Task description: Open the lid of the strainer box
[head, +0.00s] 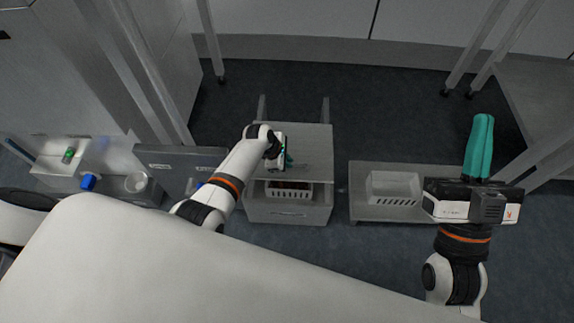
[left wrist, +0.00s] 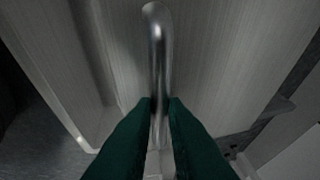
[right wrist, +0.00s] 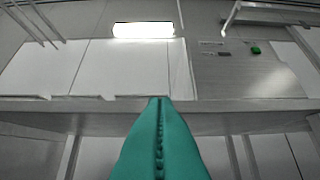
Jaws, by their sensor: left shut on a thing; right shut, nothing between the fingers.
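The strainer box (head: 290,213) is a grey box in the middle of the head view. Its flat grey lid (head: 314,143) covers the far part, and a gap at the near side shows a white slotted basket (head: 290,196) with something brown inside. My left gripper (head: 288,160) is over the lid. In the left wrist view its fingers (left wrist: 160,105) are shut on a shiny metal bar handle (left wrist: 157,40) in front of a pale panel. The lid's exact tilt is hard to tell. My right gripper (head: 481,135) is shut and empty, held up at the right.
A white slotted basket (head: 393,187) stands on a low grey table (head: 374,212) to the right. At the left are a grey unit (head: 181,158), a blue object (head: 88,181) and a round white cup (head: 136,183). Dark floor is clear beyond the box.

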